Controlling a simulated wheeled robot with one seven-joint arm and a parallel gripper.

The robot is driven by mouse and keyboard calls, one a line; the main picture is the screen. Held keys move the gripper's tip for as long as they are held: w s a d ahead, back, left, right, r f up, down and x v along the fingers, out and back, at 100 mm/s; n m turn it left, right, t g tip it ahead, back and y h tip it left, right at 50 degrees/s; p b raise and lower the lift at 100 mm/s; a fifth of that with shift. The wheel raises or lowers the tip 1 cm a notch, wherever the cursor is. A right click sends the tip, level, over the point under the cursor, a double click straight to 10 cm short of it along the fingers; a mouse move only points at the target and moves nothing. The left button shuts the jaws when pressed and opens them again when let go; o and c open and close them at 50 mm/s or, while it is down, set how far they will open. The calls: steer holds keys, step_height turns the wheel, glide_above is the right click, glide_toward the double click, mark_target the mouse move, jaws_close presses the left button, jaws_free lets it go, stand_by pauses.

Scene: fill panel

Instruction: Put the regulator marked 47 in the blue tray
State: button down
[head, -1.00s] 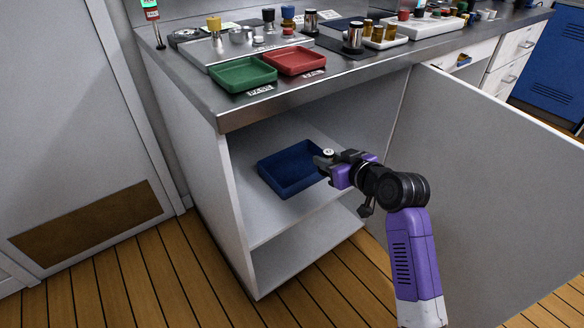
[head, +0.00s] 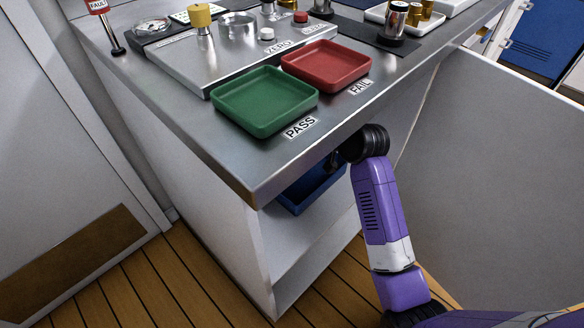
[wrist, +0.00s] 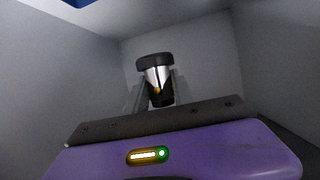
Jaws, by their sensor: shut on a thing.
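My gripper (wrist: 157,98) is shut on a regulator (wrist: 156,74) with a black top and a silver body in the wrist view. No number can be read on it. The blue tray (head: 312,192) sits on the shelf inside the open cabinet, below the countertop, and is partly hidden by the counter edge and my arm. In the head view my gripper and the regulator are hidden under the counter. A blue patch shows at the top left of the wrist view; I cannot tell whether it is the tray.
On the counter stand a green tray (head: 264,101) marked PASS and a red tray (head: 326,65) marked FAIL. The counter edge (head: 300,157) overhangs the cabinet. The open cabinet door (head: 490,180) stands to the right. Grey cabinet walls surround my gripper in the wrist view.

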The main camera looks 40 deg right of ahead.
step_height(320, 180, down, 20)
steer(key=b, duration=0.8)
steer(key=shift+w+r, duration=0.1)
steer(key=shift+r, duration=0.05)
steer(key=shift+f+b, duration=0.2)
steer(key=shift+b, duration=0.1)
steer(key=c, duration=1.1)
jaws_free()
steer(key=shift+r, duration=0.1)
steer(key=shift+s+r+p, duration=0.15)
steer(key=shift+s+p, duration=0.05)
steer(key=shift+p, duration=0.1)
steer(key=p+v, duration=0.3)
steer(key=v, duration=0.8)
steer(key=shift+s+r, duration=0.15)
steer(key=shift+s, duration=0.1)
